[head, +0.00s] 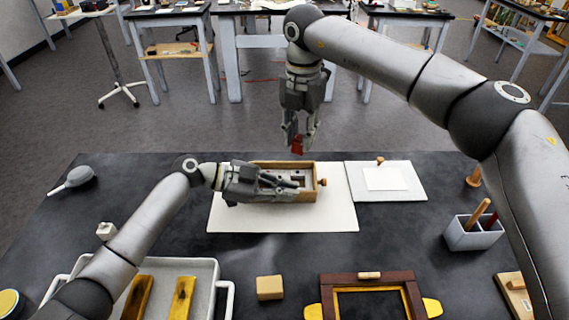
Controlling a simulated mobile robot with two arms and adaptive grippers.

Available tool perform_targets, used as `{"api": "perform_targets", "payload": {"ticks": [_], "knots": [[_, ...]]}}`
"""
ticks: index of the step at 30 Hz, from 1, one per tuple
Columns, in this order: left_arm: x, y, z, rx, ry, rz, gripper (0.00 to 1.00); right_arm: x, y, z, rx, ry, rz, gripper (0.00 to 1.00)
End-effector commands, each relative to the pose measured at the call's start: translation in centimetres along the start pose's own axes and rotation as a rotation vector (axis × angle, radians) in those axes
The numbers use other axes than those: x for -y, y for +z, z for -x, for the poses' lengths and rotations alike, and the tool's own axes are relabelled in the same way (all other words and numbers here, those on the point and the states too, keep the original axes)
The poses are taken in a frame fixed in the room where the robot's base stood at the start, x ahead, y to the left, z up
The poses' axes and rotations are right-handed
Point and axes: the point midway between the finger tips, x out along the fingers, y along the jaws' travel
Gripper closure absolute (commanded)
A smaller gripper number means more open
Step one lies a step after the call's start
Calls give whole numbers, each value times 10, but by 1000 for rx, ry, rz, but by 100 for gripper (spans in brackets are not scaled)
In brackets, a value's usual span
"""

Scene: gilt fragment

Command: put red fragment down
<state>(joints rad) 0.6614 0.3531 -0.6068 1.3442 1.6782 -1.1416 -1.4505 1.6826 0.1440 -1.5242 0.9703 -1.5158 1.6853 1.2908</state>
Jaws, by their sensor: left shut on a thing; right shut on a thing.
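The red fragment (297,147) is a small dark red piece between the fingertips of my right gripper (299,138). That gripper points down, shut on the fragment, and appears above the far side of a wooden box (308,194). The box is shallow and open-topped, with a knob on its right side, and sits on a white sheet (230,212). My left gripper (290,186) reaches in from the left, low over the box. It appears shut on the box, though its fingers hide the exact contact and much of the box's inside.
A white board (409,188) with a small knob lies right of the sheet. A grey tool holder (465,236) stands farther right. A white tray (207,270), a tan block (270,288) and a dark red frame (325,290) line the near side.

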Motion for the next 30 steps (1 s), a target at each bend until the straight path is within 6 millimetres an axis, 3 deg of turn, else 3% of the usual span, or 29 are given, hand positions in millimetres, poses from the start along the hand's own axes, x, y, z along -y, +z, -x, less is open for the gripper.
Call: {"api": "perform_targets", "payload": {"ticks": [7,11,24,30], "knots": [[0,1,0,2,1,0,100,0,-2,-1,-1,-1,5,92],[-1,1,0,3,1,0,100,-2,-15,-7,-5,-6,46,92],[-1,2,0,3,2,1,100,2,-120,-41,-9,-15,369,92],[-1,2,0,3,2,1,100,7,-145,-45,-4,-4,444,92]]}}
